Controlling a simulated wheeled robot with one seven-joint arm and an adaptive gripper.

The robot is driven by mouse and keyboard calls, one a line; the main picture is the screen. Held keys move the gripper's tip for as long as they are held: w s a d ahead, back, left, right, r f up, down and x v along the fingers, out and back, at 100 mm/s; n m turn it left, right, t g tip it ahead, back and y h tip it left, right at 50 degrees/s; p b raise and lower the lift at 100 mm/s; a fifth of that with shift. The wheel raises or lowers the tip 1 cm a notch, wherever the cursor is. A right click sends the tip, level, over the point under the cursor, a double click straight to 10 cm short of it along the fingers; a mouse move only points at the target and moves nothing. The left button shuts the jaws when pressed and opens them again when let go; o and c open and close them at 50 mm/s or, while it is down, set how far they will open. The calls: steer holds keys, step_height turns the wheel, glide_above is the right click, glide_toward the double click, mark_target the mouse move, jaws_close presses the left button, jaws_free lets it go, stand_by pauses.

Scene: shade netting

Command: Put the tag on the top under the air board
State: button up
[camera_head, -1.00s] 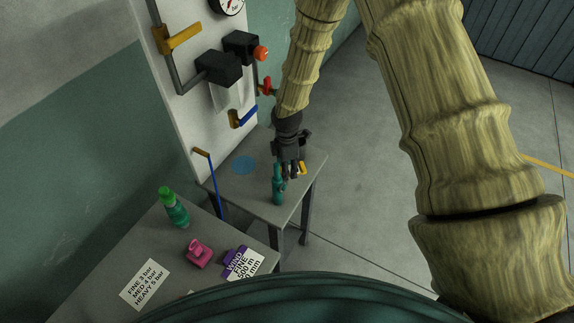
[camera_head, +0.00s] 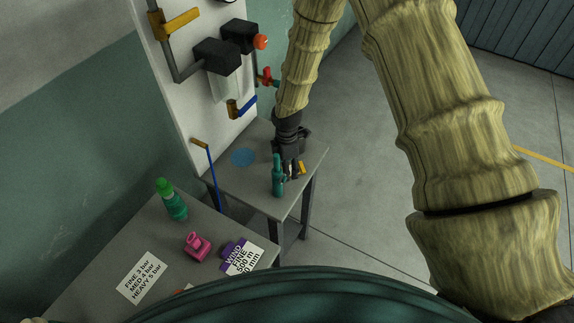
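The white air board (camera_head: 205,125) leans upright against the wall, with pipes, black blocks and coloured levers on it. Below it is a small grey table top (camera_head: 235,190) with a flat blue disc (camera_head: 243,157). My gripper (camera_head: 289,171) points down over the right part of this top. A teal bottle-like thing (camera_head: 278,178) stands just left of its fingers, and a small yellow piece (camera_head: 302,167) shows just right of them. The fingers are small and dark; whether they grip either is unclear. No thing in view is clearly the tag.
Floor at right is clear.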

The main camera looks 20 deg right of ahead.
steer(key=shift+r, duration=0.1)
step_height(320, 180, up, 12)
stand_by(0.9)
